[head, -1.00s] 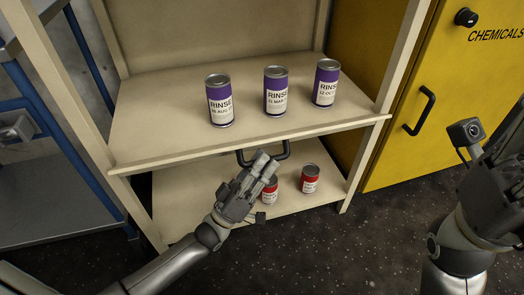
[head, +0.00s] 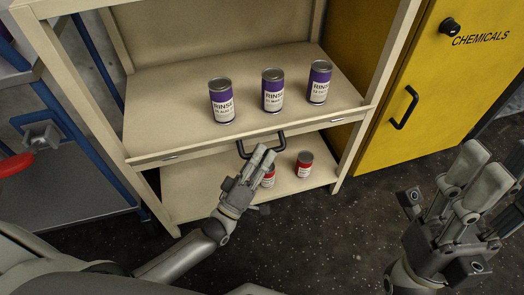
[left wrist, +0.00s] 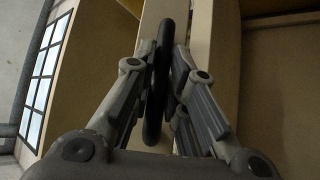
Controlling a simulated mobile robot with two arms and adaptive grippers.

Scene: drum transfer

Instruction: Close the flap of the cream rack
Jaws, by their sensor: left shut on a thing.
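The cream rack (head: 143,88) stands ahead with its upper compartment uncovered at the front. A black bar handle (head: 283,143) shows just below the front edge of the upper shelf, beside the flap's cream edge strip (head: 215,144); how far the flap is tilted is hard to tell. My left gripper (head: 262,153) is shut on the handle. In the left wrist view the black handle (left wrist: 155,110) runs between its fingers (left wrist: 161,70). My right gripper (head: 478,172) is off to the right, away from the rack, fingers pointing up; its opening is unclear.
Several purple and white rinse cans, such as the middle one (head: 272,92), stand on the upper shelf. Red cans (head: 304,166) stand on the lower shelf behind my left gripper. A yellow chemicals cabinet (head: 445,85) is at right; a blue-framed grey rack (head: 70,185) is at left.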

